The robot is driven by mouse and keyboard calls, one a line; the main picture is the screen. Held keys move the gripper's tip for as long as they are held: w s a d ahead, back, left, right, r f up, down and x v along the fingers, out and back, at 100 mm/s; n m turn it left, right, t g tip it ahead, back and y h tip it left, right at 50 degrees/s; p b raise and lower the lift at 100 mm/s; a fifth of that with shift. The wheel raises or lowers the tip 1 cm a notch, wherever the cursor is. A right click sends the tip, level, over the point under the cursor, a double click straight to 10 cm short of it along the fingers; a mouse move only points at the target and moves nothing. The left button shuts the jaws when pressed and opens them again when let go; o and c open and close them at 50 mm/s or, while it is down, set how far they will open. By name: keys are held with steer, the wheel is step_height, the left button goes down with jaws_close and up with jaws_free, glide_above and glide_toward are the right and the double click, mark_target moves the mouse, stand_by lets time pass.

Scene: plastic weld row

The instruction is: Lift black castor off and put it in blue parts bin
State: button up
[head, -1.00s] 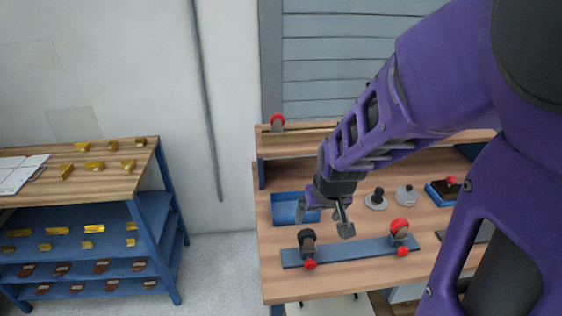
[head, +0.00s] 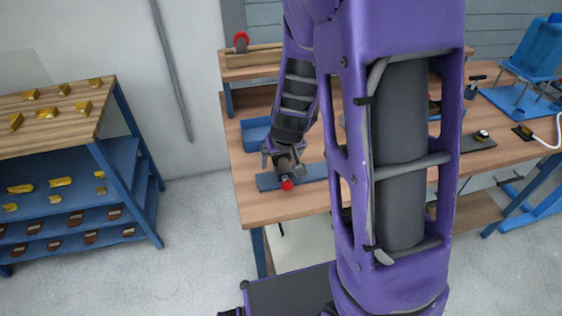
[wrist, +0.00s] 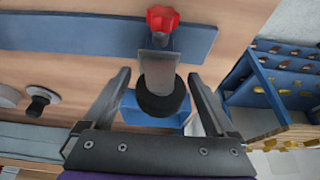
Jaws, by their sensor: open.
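The black castor (wrist: 163,100) sits on the blue strip (wrist: 100,33), next to a red knob (wrist: 162,17). My gripper (wrist: 160,75) is open, with one finger on each side of the castor and visible gaps between. In the head view my gripper (head: 285,160) is over the left end of the strip (head: 312,172), just behind the red knob (head: 287,184), and mostly hides the castor. The blue parts bin (head: 256,132) stands on the bench behind and left of my gripper. Its inside is partly hidden by my arm.
A red-wheeled castor (head: 241,42) stands on the raised shelf at the back. A blue rack (head: 130,165) with yellow and brown parts stands to the left across a floor gap. My arm hides the strip's right part. Blue fixtures (head: 525,95) stand at far right.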

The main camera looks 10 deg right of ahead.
steer(key=shift+w+f, duration=0.15)
steer(key=shift+f, duration=0.3)
steer(key=shift+c, duration=0.2)
jaws_close()
steer(key=shift+r, duration=0.1)
step_height(320, 180, up, 10)
steer(key=p, duration=0.4)
